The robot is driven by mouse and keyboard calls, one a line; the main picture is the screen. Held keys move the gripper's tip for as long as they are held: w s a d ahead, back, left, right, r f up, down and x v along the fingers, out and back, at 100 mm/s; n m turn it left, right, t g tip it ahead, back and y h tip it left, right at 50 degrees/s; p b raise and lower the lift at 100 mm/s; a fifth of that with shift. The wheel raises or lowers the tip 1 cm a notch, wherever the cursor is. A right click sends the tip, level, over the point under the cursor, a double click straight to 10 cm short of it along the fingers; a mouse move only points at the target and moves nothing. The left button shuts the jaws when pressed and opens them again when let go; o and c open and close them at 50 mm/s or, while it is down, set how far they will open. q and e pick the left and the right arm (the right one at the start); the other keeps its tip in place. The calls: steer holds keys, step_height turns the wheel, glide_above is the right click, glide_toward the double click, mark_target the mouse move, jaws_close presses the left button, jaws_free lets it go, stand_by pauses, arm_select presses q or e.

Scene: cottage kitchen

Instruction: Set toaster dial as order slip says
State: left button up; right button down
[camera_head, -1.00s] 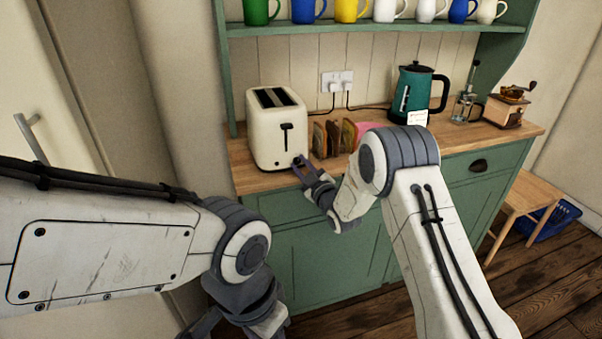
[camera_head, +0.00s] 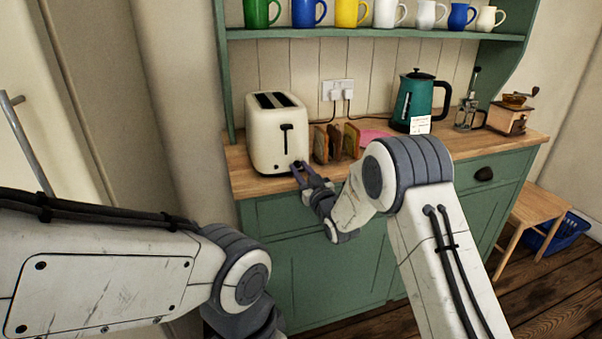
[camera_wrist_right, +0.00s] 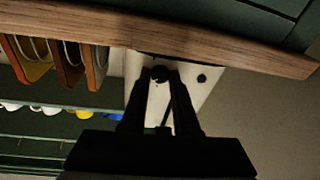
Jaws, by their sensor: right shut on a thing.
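The cream toaster (camera_head: 277,137) stands at the left end of the wooden counter, with two slots on top and a black lever on its front. It shows upside down in the wrist view (camera_wrist_right: 186,92). My right gripper (camera_head: 299,168) is at the toaster's lower front, and its fingers are shut on the dark round dial (camera_wrist_right: 160,73). The dial's setting cannot be read. A second small dark knob (camera_wrist_right: 201,78) sits beside it, apart from the fingers. The white order slip (camera_head: 420,125) is at the kettle's base; its writing is too small to read. My left gripper is out of view.
A rack of bread slices (camera_head: 336,142) stands just right of the toaster, with a pink item (camera_head: 374,136) beside it. The teal kettle (camera_head: 416,97), a glass press (camera_head: 468,112) and a grinder (camera_head: 508,116) stand farther right. Mugs line the shelf (camera_head: 380,33) above.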

stand_by(0.3)
steer(key=c, duration=0.7)
jaws_free()
steer(key=shift+o, duration=0.2)
steer(key=shift+s+d, duration=0.1)
steer(key=b+v, duration=0.1)
steer(key=v, duration=0.9)
steer(key=shift+s, duration=0.15)
